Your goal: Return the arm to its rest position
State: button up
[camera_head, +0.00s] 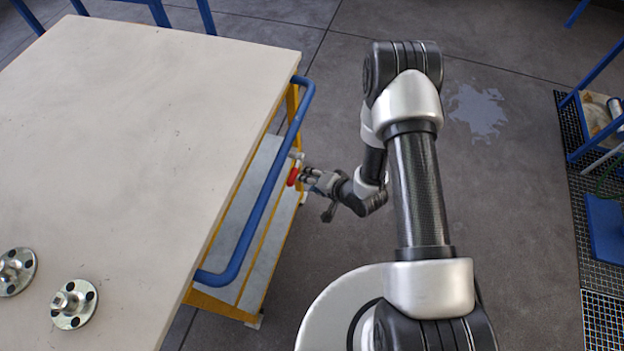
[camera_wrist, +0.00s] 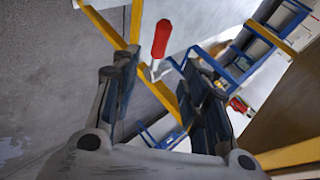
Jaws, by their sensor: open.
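My arm reaches out from my base and bends down beside the cart at the left. My gripper (camera_head: 307,174) is low at the cart's right side, below the tabletop, and points left. In the wrist view its two fingers (camera_wrist: 158,72) are spread apart with nothing clamped between them. A red-handled part (camera_head: 293,176) is right in front of the fingertips. The wrist view shows its red handle (camera_wrist: 161,38) upright in the gap ahead of the fingers. I cannot tell whether a finger touches it.
The cart has a pale tabletop (camera_head: 120,120), a blue side rail (camera_head: 262,205) close to my gripper and a lower shelf (camera_head: 262,235). Two metal flanges (camera_head: 75,303) (camera_head: 15,270) lie on the tabletop. A blue-framed rack (camera_head: 598,80) stands at the right.

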dwell(0.3)
jog(key=w+d+r+n+h, duration=0.1)
jog(key=w+d+r+h, duration=0.15)
jog(key=r, duration=0.35)
jog(key=w+d+r+n+h, duration=0.1)
jog(key=w+d+r, duration=0.2)
jog(key=r, duration=0.3)
jog(key=s+d+r+n+h, duration=0.1)
jog(key=s+d+r, duration=0.15)
jog(key=r, duration=0.45)
jog(key=s+d+r+h, duration=0.1)
jog(key=d+r+h, duration=0.15)
jog(key=r, duration=0.55)
jog(key=s+d+r+n+g, duration=0.1)
jog(key=s+d+r, duration=0.2)
jog(key=s+r, duration=0.75)
jog(key=s+r+n+g, duration=0.1)
jog(key=s+r, duration=0.1)
jog(key=s, duration=0.5)
jog(key=s+a+r+n, duration=0.1)
jog(key=s+r, duration=0.1)
jog(key=s, duration=0.6)
jog(key=shift+s+a+g+y, duration=0.15)
jog(key=shift+a+g+y, duration=0.15)
jog(key=shift+g, duration=0.1)
